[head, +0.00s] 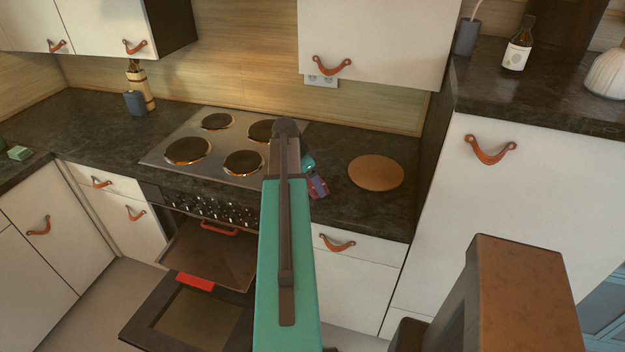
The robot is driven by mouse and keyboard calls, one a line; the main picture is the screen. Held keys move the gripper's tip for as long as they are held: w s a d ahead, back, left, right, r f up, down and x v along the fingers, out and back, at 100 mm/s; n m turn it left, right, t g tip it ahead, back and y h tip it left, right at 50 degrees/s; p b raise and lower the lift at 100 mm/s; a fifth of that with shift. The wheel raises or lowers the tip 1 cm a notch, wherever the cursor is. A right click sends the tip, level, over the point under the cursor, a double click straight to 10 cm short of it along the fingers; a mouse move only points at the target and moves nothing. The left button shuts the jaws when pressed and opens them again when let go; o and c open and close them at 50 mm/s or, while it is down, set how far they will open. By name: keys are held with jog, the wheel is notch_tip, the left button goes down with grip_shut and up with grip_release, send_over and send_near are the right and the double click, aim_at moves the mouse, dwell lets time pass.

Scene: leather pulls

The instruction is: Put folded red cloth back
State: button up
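A small red and bluish-purple item (318,187), possibly the folded cloth, shows on or just above the dark counter right of the hob. Its shape is too small to make out clearly. A teal part at the end of my arm, probably my gripper (308,164), shows just above this item. The fingers cannot be made out, nor whether they touch or hold it. A flat bright red piece (195,282) lies at the inner edge of the lowered oven door (150,318).
A round brown board (376,173) lies on the counter (345,212) right of the item. The hob (215,150) is to the left. The oven stands open below, its door jutting over the floor. A tall white cabinet (530,190) bounds the right side.

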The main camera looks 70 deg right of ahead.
jog(key=shift+f, duration=0.3)
jog(key=o, duration=1)
jog(key=shift+r, duration=0.15)
jog(key=shift+r, duration=0.1)
jog(key=shift+b+v, duration=1.65)
jog(key=shift+v, duration=4.3)
